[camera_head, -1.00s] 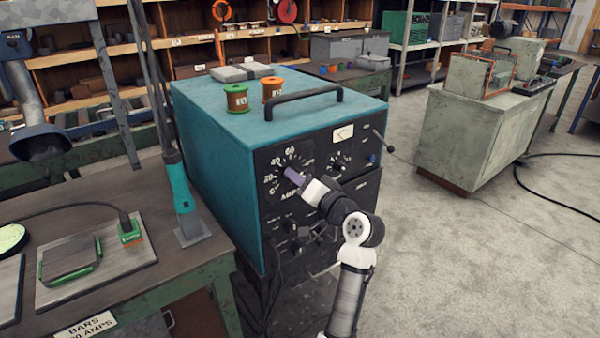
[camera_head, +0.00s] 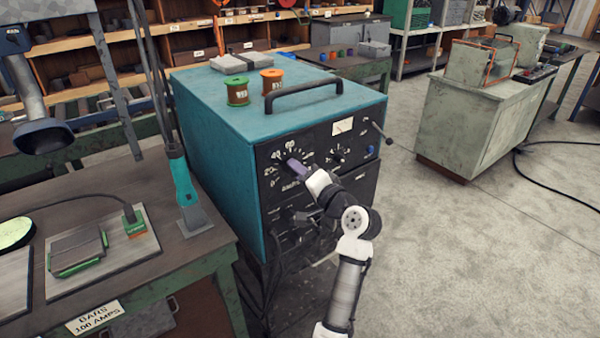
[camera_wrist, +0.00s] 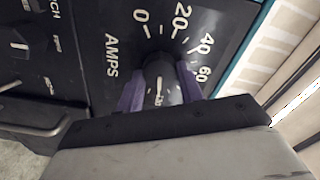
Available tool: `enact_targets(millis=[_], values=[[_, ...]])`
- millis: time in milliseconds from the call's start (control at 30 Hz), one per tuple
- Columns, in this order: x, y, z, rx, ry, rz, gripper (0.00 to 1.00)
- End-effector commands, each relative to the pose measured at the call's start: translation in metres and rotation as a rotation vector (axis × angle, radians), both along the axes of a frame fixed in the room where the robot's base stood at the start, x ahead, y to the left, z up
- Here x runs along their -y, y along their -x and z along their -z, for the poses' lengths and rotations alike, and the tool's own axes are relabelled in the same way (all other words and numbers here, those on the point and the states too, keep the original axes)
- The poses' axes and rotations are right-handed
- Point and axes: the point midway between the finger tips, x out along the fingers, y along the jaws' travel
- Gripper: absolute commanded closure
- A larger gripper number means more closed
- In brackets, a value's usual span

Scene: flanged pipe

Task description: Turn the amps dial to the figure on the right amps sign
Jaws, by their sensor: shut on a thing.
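The amps dial (camera_wrist: 161,72) is a dark round knob on the black front panel of a teal machine (camera_head: 215,120). In the wrist view the figures 0, 20, 40 and 60 arc around its far side, with the word AMPS to the left. My gripper (camera_wrist: 160,88) has its purple fingers on both sides of the knob and is shut on it. In the head view my gripper (camera_head: 297,167) covers most of the dial. I cannot tell exactly which figure the knob points to.
A smaller knob (camera_head: 337,157) and a lever (camera_head: 382,132) are right of the dial. Two wire spools (camera_head: 237,90) and a black handle (camera_head: 304,90) are on the machine's top. A bench (camera_head: 150,270) stands close on the left. Open floor (camera_head: 480,260) lies to the right.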

Motion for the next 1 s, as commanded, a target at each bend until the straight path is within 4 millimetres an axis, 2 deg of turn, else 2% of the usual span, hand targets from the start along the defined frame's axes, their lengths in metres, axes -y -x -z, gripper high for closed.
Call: enact_targets(millis=[100, 133, 267, 667, 767, 1000], values=[[0.001, 0.000, 0.001, -0.001, 0.001, 0.000, 0.86], [0.001, 0.000, 0.001, 0.000, 0.000, 0.001, 0.59], [0.000, 0.000, 0.001, 0.000, 0.001, 0.000, 0.42], [0.005, 0.006, 0.002, 0.001, 0.001, 0.002, 0.41], [0.014, 0.018, 0.003, 0.002, 0.001, 0.003, 0.41], [0.047, 0.063, 0.004, 0.003, 0.003, 0.005, 0.41]])
